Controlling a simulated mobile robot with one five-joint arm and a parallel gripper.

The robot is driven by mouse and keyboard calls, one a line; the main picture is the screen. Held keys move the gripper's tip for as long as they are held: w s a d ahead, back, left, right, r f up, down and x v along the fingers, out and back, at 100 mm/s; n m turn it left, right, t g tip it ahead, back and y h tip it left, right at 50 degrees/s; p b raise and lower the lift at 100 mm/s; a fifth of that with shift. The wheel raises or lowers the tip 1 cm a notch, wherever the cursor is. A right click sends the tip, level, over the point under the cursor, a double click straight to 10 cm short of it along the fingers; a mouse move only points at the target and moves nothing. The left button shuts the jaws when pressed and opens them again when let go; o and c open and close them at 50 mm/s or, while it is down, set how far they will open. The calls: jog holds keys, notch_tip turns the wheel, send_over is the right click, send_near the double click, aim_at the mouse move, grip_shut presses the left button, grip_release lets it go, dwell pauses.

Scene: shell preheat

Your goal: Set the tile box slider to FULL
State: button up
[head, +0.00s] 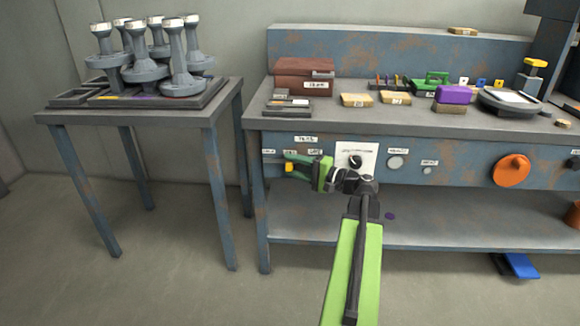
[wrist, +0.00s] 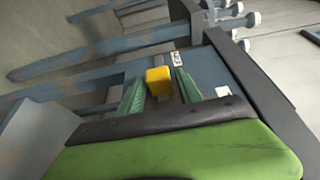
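The yellow slider knob (head: 289,168) is on the blue front panel of the bench, near its left end, below a small sign (head: 307,139) that seems to read TILES. It shows as a yellow block in the wrist view (wrist: 158,81). My gripper (head: 292,164) is at the panel with its green fingers on either side of the knob. In the wrist view my gripper (wrist: 161,77) appears open, with a narrow gap beside the knob. Small white labels sit near the knob, one above it in the wrist view (wrist: 178,59); their words are too small to read surely.
A paper sheet (head: 356,157), a round grey dial (head: 396,162) and an orange knob (head: 511,170) are along the panel to the right. A side table (head: 140,116) with several grey pedestals stands at left. The floor between side table and bench is clear.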

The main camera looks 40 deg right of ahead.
jog(key=shift+o, duration=0.5)
jog(key=shift+w+a, duration=0.15)
jog(key=shift+a, duration=0.1)
jog(key=v, duration=1.7)
jog(key=shift+s+d, duration=0.2)
